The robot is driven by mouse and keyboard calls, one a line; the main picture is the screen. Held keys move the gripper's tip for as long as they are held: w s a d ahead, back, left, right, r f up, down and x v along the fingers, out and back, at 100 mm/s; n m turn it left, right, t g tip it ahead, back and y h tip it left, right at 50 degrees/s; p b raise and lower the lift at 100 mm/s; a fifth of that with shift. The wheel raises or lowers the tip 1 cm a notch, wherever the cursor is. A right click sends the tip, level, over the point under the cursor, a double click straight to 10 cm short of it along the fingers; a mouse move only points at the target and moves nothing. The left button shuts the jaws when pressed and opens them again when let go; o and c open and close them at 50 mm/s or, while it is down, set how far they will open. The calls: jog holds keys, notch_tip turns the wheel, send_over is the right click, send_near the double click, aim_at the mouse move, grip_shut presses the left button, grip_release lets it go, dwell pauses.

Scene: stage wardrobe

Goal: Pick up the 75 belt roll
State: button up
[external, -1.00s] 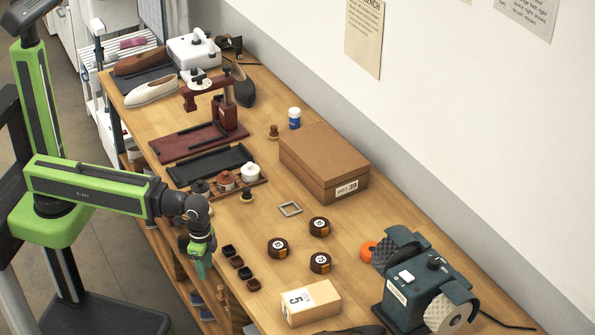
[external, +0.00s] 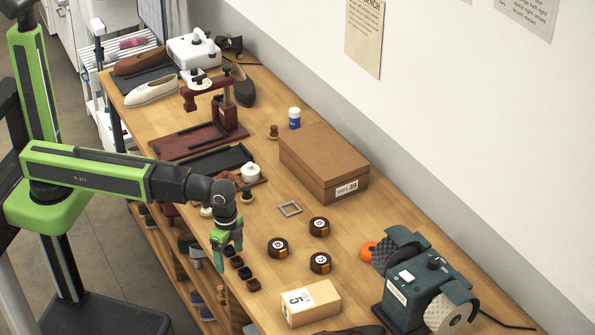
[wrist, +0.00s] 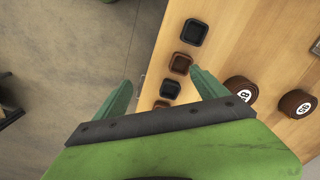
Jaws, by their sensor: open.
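Three dark brown belt rolls with pale round labels sit apart on the wooden table: a left one (external: 278,247), a back one (external: 319,226) and a front right one (external: 320,263). Their numbers are too small to read surely; the front right one looks most like 75. My green gripper (external: 224,259) is open and empty, pointing down near the table's front edge, left of the rolls.
Several small square trays (external: 245,273) line the front edge beside my gripper. A pale box (external: 311,303) stands in front of the rolls, a grey square frame (external: 290,209) and brown carton (external: 324,164) behind, and a dark green machine (external: 412,290) to the right.

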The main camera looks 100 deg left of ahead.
jog(key=w+a+r+m+p, duration=0.2)
jog(key=w+r+m+p, duration=0.15)
jog(key=w, duration=0.45)
jog(key=w+a+r+m+p, duration=0.25)
jog(key=w+r+p, duration=0.2)
jog(key=w, duration=0.35)
jog(key=m+p, duration=0.3)
send_near(321, 259)
notch_tip(321, 259, down, 10)
jog(key=b, duration=1.7)
jog(key=shift+d+f, duration=0.1)
jog(key=shift+f, duration=0.1)
jog(key=shift+r, duration=0.2)
jog(key=c, duration=1.6)
jog(key=shift+o, duration=0.2)
notch_tip(321, 259, up, 5)
jog(key=p, duration=0.4)
jog(key=shift+p, duration=0.4)
jog(key=s+d+r+p, duration=0.4)
jog(key=d+r+p, duration=0.2)
jog(key=d, duration=0.4)
jog(key=shift+s+d, duration=0.3)
jog(key=shift+d, duration=0.05)
